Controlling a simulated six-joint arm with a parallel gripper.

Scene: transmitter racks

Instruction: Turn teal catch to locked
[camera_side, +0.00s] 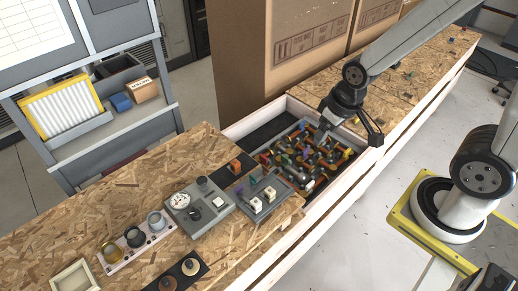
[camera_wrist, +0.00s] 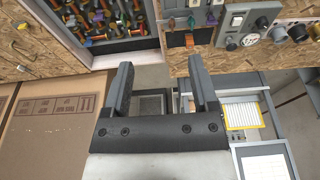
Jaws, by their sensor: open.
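A grey panel (camera_side: 262,208) on the chipboard bench bears small purple and greenish levers and white switches. A small teal-looking lever (camera_side: 253,181) stands among them, probably the teal catch. It also shows at the top of the wrist view (camera_wrist: 191,21), beside a purple one. Its setting is too small to tell. My gripper (camera_side: 327,127) is above the bin of loose parts, right of and apart from the panel. In the wrist view my gripper (camera_wrist: 160,68) has its two fingers spread with nothing between them.
A white-walled bin (camera_side: 349,174) holds a tray of many mixed parts. An orange catch (camera_side: 235,166) sits on a black plate beside the panel. A grey box with dials (camera_side: 199,211) stands left of it. Large cardboard boxes (camera_side: 300,45) rise behind the bin.

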